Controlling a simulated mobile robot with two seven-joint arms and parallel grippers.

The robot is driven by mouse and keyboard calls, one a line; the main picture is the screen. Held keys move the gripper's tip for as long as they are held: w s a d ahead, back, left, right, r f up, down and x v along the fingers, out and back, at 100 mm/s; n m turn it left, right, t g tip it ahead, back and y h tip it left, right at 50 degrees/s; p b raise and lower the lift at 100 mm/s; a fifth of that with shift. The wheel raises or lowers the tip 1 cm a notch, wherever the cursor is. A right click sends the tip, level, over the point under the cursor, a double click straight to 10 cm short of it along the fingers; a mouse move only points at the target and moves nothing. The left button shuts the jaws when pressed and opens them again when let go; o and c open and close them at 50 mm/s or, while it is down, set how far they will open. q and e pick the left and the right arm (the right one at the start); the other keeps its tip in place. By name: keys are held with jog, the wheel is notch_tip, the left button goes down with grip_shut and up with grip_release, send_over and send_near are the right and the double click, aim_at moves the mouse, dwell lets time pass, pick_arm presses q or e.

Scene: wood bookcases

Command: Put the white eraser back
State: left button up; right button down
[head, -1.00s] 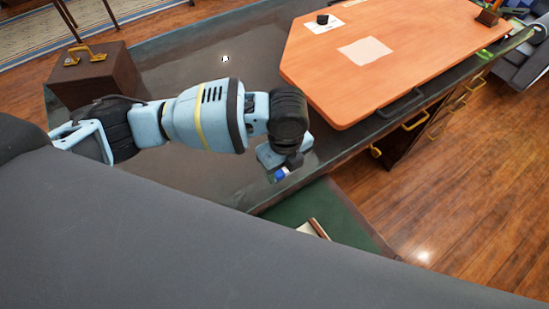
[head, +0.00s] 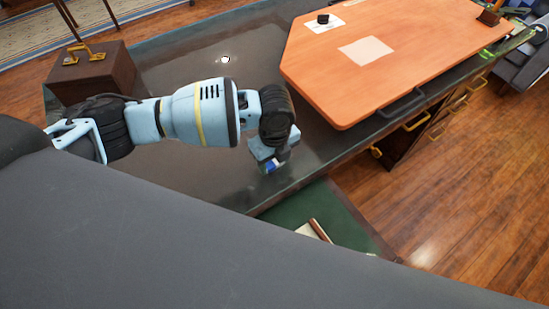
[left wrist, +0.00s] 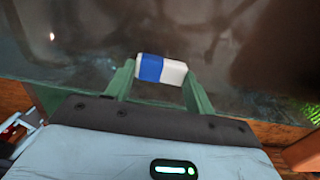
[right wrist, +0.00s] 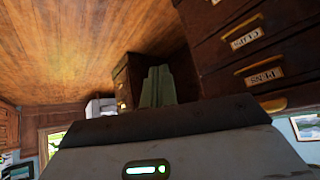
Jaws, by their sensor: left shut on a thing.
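The white eraser with a blue band (left wrist: 161,70) is held between the two green fingers of my left gripper (left wrist: 160,80) in the left wrist view. In the head view the eraser (head: 271,166) shows small under my left gripper (head: 269,160), over the dark glossy desk top (head: 180,180) near its front edge. I cannot tell how far it is above the desk. My right gripper (right wrist: 158,85) shows only in the right wrist view, its fingers together with nothing visible between them.
An orange board (head: 420,70) on the desk carries a pale square (head: 366,51) and a small black object (head: 323,18). A brown wooden box (head: 95,78) stands at the left. A green surface (head: 345,220) lies below the desk edge. Labelled drawers (right wrist: 260,72) are near my right gripper.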

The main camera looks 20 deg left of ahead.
aim_at(275, 163)
pick_arm(q)
jog(key=shift+f, duration=0.1)
jog(key=o, duration=0.8)
jog(key=shift+o, duration=0.4)
pick_arm(e)
jog(key=shift+s+f, duration=0.15)
jog(key=shift+s, duration=0.15)
pick_arm(q)
notch_tip(275, 163, up, 12)
jog(key=p, duration=0.1)
pick_arm(e)
jog(key=shift+w+d+r, duration=0.1)
jog(key=shift+w+r, duration=0.5)
jog(key=shift+r, duration=0.2)
